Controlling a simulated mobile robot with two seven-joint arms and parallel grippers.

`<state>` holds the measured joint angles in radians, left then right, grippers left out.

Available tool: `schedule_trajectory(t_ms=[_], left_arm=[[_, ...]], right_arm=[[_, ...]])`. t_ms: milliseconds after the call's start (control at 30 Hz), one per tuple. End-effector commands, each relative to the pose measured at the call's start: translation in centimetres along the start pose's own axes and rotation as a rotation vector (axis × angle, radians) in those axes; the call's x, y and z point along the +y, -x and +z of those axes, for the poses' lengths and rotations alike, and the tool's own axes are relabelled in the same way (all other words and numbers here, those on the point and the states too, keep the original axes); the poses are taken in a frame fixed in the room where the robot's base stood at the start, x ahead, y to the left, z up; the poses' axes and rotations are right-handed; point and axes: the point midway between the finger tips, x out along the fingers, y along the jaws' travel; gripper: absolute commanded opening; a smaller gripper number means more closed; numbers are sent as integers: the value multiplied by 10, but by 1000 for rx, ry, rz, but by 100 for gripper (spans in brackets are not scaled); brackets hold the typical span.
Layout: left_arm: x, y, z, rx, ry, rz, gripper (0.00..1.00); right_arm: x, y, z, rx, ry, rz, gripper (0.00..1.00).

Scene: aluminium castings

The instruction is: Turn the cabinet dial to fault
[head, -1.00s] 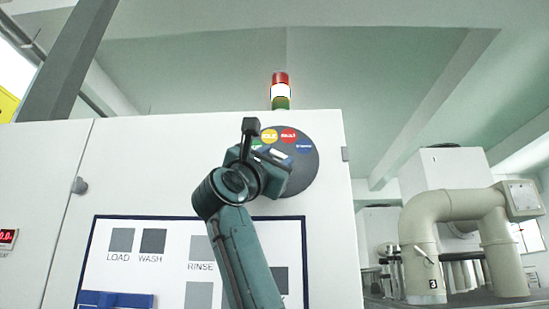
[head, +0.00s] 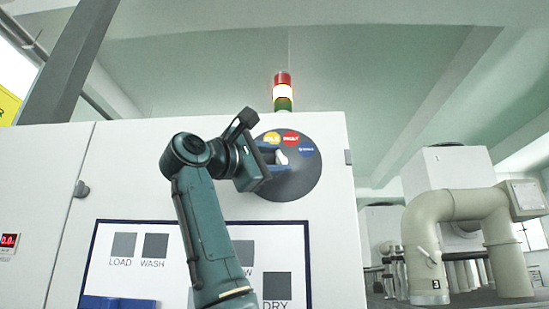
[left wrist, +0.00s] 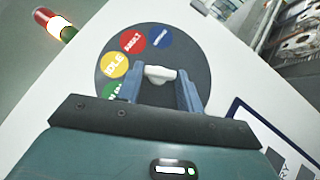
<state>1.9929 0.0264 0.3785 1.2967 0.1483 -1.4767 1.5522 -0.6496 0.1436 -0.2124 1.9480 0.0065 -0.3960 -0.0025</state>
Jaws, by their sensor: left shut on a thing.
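The cabinet dial is a dark grey disc (head: 305,183) on the white cabinet front, with yellow IDLE, red FAULT (head: 291,138) and blue labels along its upper edge. The left wrist view also shows the disc (left wrist: 196,62), the FAULT label (left wrist: 132,40) and a partly hidden green label. My left gripper (head: 277,160) is at the dial, shut on its white knob (left wrist: 160,73), which sits between the two blue-grey fingers (left wrist: 162,88). I cannot tell exactly which label the knob points to. My right gripper is not in view.
A signal light (head: 283,92) with red, white and green sections stands on the cabinet top; its white section glows. A panel (head: 135,275) with LOAD, WASH and DRY squares lies below the dial.

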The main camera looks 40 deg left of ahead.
Motion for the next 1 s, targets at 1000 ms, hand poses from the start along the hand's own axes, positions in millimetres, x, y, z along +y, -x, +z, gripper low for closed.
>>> schedule_trajectory(t_ms=[1000], left_arm=[[10, -2, 3, -1, -504, -505, 14]], right_arm=[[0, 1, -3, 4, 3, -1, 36]])
